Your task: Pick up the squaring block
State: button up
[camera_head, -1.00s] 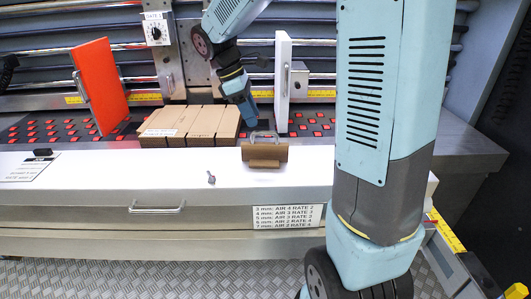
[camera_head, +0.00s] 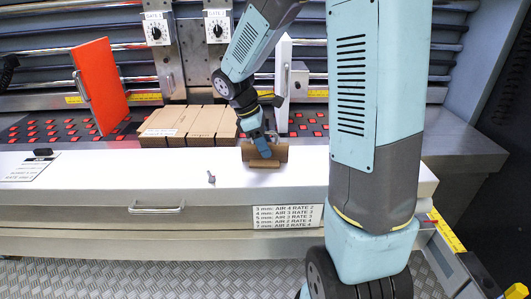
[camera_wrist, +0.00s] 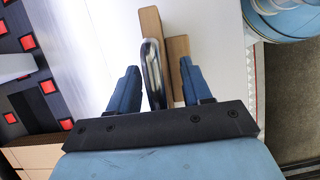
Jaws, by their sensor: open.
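The squaring block (camera_head: 281,153) is a brown wooden block with a metal handle, standing on the white table ledge right of the cardboard stack. It also shows in the wrist view (camera_wrist: 177,62), with its grey metal handle (camera_wrist: 152,72) rising toward the camera. My gripper (camera_head: 264,152) is over the block and hides part of it and most of the handle in the head view. In the wrist view my gripper (camera_wrist: 158,80) is open, with one blue finger on each side of the handle. I cannot tell whether either finger touches it.
A stack of brown cardboard (camera_head: 185,123) lies left of the block. An orange plate (camera_head: 100,84) and a white plate (camera_head: 283,85) stand upright behind.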

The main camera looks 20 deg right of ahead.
jog(key=shift+c, duration=0.5)
grip_shut()
jog(key=shift+r, duration=0.55)
notch_tip(320, 180, up, 2)
jog(key=shift+s+r, duration=0.15)
jog(key=shift+r, duration=0.1)
jog(key=s+a+r, duration=0.4)
jog(key=s+r, duration=0.5)
jog(key=s, duration=0.4)
jog(key=shift+r, duration=0.2)
jog(key=shift+a, duration=0.1)
